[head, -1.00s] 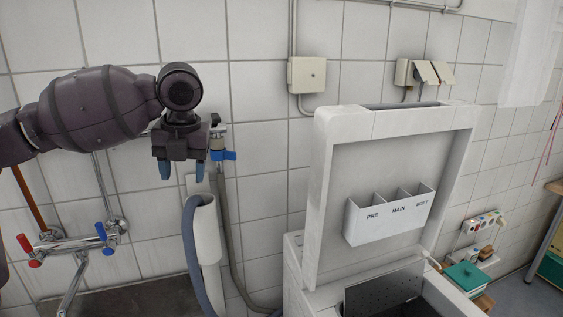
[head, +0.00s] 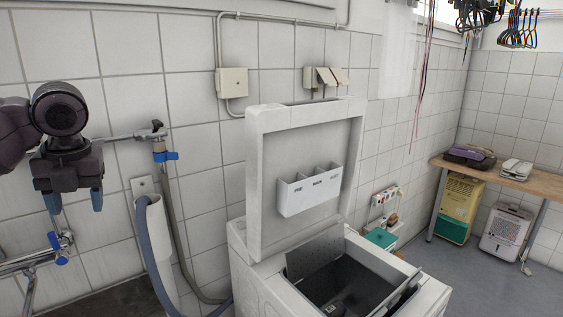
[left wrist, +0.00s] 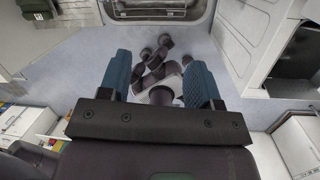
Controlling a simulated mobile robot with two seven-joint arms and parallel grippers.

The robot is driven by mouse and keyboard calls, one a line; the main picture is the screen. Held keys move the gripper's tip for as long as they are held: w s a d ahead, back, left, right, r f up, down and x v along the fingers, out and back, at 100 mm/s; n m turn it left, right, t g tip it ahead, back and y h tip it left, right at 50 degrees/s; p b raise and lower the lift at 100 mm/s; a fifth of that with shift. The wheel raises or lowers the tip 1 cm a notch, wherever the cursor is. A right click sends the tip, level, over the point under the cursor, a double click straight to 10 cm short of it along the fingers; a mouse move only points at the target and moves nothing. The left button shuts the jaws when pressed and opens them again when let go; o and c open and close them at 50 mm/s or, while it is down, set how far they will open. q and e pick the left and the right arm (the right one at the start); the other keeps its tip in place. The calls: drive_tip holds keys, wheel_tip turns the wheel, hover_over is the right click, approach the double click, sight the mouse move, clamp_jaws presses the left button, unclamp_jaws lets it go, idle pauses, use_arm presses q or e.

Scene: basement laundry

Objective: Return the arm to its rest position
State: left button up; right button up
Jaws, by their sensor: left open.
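My left gripper (head: 74,201) is at the left edge of the head view, pointing down with its blue fingers apart and nothing between them. It hangs in the air in front of the tiled wall, left of the washing machine. In the left wrist view the two blue fingers (left wrist: 160,85) are spread, with the floor and parts of my own body far below. My right gripper cannot be made out in these views.
A top-loading washing machine (head: 243,262) stands with its lid (head: 256,190) up. A blue-handled tap (head: 165,156), hoses and a mixer tap (head: 40,258) are near the left arm. A wooden table (head: 515,180) stands at the right, with open floor (head: 440,270) before it.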

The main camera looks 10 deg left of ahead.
use_arm(q)
drive_tip(key=w+d+n+t+h, duration=0.1)
drive_tip(key=w+d+n+t, duration=0.1)
drive_tip(key=w+n+t, duration=0.75)
drive_tip(key=w+d+f+n+t+h, duration=0.2)
drive_tip(key=w+d+f+n, duration=0.1)
drive_tip(key=f, duration=0.4)
drive_tip(key=w+d+f+n+t+h, duration=0.1)
drive_tip(key=w+d+f+n, duration=0.15)
drive_tip(key=f, duration=0.35)
drive_tip(key=s+d+f+n+t, duration=0.1)
drive_tip(key=s+d+f+n, duration=0.3)
drive_tip(key=f, duration=0.5)
drive_tip(key=s+d+f+n+t, duration=0.1)
drive_tip(key=s+d+f+n, duration=0.1)
drive_tip(key=s+f, duration=0.55)
drive_tip(key=s+d+f+n+g+y, duration=0.1)
drive_tip(key=s+d+f+n+g, duration=0.1)
drive_tip(key=s+f, duration=0.6)
drive_tip(key=s+d+f+n+g, duration=0.2)
drive_tip(key=s+d+f+n, duration=0.1)
drive_tip(key=s+f, duration=0.5)
drive_tip(key=shift+s+n+y, duration=0.4)
drive_tip(key=shift+s+n, duration=0.2)
drive_tip(key=shift+s, duration=0.35)
use_arm(e)
drive_tip(key=shift+w+a+r, duration=0.1)
drive_tip(key=shift+w, duration=0.15)
